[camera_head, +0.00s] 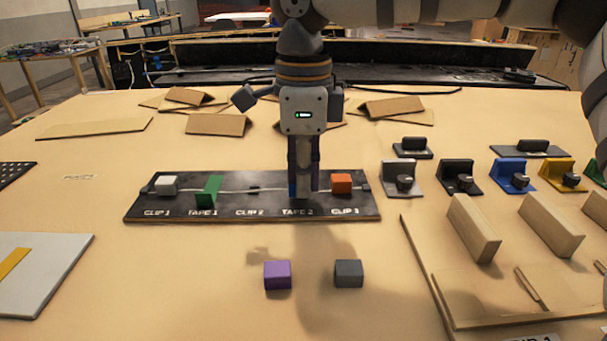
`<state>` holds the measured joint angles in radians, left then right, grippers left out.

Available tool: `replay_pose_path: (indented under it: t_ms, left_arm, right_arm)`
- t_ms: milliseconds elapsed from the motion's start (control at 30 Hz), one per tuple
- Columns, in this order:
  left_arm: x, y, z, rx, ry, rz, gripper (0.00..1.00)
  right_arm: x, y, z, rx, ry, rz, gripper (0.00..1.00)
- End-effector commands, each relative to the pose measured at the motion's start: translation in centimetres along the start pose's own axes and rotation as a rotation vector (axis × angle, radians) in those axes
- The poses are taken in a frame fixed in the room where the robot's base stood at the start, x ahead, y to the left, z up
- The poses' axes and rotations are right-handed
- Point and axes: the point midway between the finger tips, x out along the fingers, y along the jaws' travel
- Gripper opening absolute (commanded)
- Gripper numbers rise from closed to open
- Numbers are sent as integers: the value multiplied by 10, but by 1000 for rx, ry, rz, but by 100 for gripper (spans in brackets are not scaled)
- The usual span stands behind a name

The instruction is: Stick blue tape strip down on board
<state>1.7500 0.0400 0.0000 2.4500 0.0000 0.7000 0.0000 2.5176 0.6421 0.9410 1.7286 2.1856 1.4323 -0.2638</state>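The dark board (225,208) lies mid-table with its CLIP and TAPE labels along the front edge, and a thin pale cable runs along it. My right gripper (304,190) points straight down at the TAPE 2 place, its fingers close together. A narrow dark-blue edge, seemingly the blue tape strip (292,186), shows at the fingertips; most of it is hidden by the fingers. I cannot tell whether it touches the board. A green tape piece (208,190) stands at TAPE 1. A white block (166,184) sits at CLIP 1 and an orange block (341,183) at CLIP 3. My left gripper is not in view.
A purple block (277,274) and a dark grey block (348,273) lie in front of the board. A grey pad (45,275) with a yellow strip (12,262) is at left. Several coloured holders and wooden blocks (473,228) stand at right. Cardboard pieces (218,124) lie behind the board.

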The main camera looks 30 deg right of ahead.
Motion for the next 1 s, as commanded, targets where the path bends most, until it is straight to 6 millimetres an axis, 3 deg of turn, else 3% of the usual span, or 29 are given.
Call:
replay_pose_path:
  t_ms: [1000]
  left_arm:
    - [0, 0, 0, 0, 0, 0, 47]
  right_arm:
    - [13, 0, 0, 0, 0, 0, 0]
